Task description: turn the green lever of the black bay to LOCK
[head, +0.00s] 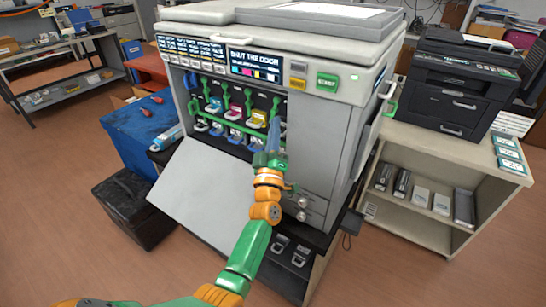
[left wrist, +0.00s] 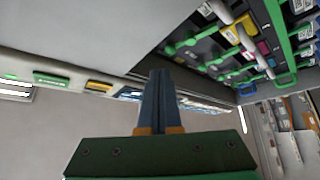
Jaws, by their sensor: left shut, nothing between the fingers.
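The printer (head: 335,130) stands with its front door (head: 205,185) folded down, showing a row of bays with green levers. The rightmost lever (head: 275,104) shows just above my left gripper (head: 282,128); it appears to be that of the black bay, but I cannot read its label. Cyan (head: 213,105), magenta (head: 236,113) and yellow (head: 258,118) cartridges sit to its left. My left gripper is shut and empty in front of the right end of the row, hiding part of it. Its shut fingers show in the left wrist view (left wrist: 158,100), apart from the levers. My right gripper is out of view.
The printer's right front panel (head: 325,150) stands close beside my left gripper. A blue bin (head: 140,135) and a black box (head: 135,205) are at the left. A shelf unit (head: 440,165) with a black printer (head: 460,90) on top is at the right.

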